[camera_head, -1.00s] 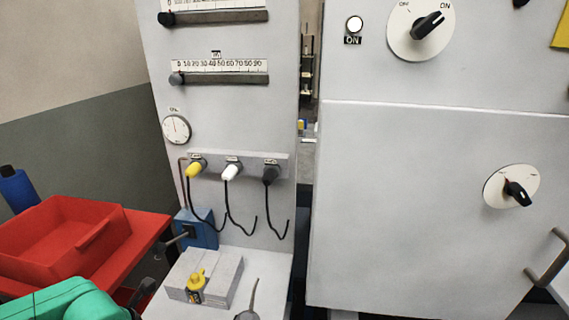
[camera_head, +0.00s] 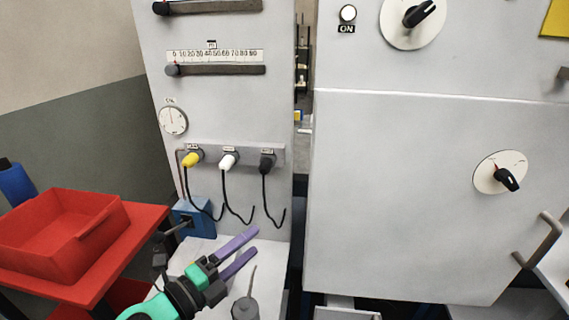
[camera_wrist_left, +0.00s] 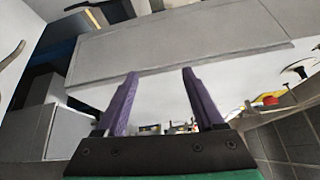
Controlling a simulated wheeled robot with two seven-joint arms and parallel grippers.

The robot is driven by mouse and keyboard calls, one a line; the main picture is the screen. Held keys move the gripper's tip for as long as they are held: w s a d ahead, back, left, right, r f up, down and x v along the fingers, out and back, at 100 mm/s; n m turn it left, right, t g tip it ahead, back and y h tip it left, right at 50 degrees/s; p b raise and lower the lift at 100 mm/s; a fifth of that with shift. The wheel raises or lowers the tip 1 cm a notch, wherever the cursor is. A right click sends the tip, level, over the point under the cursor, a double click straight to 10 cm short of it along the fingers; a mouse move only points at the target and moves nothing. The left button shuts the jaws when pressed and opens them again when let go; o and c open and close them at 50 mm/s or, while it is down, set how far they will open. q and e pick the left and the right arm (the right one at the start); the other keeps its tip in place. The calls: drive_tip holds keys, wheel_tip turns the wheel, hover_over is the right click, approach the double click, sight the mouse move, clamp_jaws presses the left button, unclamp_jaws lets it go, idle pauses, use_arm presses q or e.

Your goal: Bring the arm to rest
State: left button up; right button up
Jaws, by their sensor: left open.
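My left gripper (camera_head: 239,250) has two purple fingers and a green and black wrist. It comes in from the lower left of the head view, over the white ledge at the foot of the grey panel. Its fingers stand apart with nothing between them. The same open fingers show in the left wrist view (camera_wrist_left: 160,98). They point towards a large grey surface there. My right gripper is not in view.
A red tray (camera_head: 112,215) sits on a red table at the left. A dark oil can (camera_head: 245,307) stands close to the gripper. Yellow (camera_head: 192,160), white (camera_head: 227,161) and black (camera_head: 267,163) plugs hang on the panel. A cabinet handle (camera_head: 540,240) sticks out at the right.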

use_arm(q)
drive_tip(key=w+a+f+n+t+y, duration=0.2)
drive_tip(key=w+a+n+t+y, duration=0.1)
drive_tip(key=a+n+y, duration=1.2)
drive_tip(key=s+a+f+n+g+h, duration=0.1)
drive_tip(key=s+a+f+n+g, duration=0.15)
drive_tip(key=f+n, duration=0.2)
drive_tip(key=s+a+f+n+g, duration=0.1)
drive_tip(key=s+f+n+g, duration=0.25)
drive_tip(key=f, duration=0.25)
drive_tip(key=s+d+f+n+g+h, duration=0.25)
drive_tip(key=s+f+g, duration=0.45)
drive_tip(key=s+f, duration=0.35)
drive_tip(key=s+f+g, duration=0.1)
drive_tip(key=s+f, duration=0.1)
drive_tip(key=f, duration=0.9)
drive_tip(key=s+f, duration=0.2)
drive_tip(key=f, duration=0.8)
drive_tip(key=s+a+f+g+p, duration=0.1)
drive_tip(key=s+a+f, duration=0.1)
drive_tip(key=s+f, duration=1.2)
drive_tip(key=shift+s+f+g, duration=0.3)
drive_tip(key=shift+s+f, duration=0.05)
drive_tip(key=shift+s, duration=0.35)
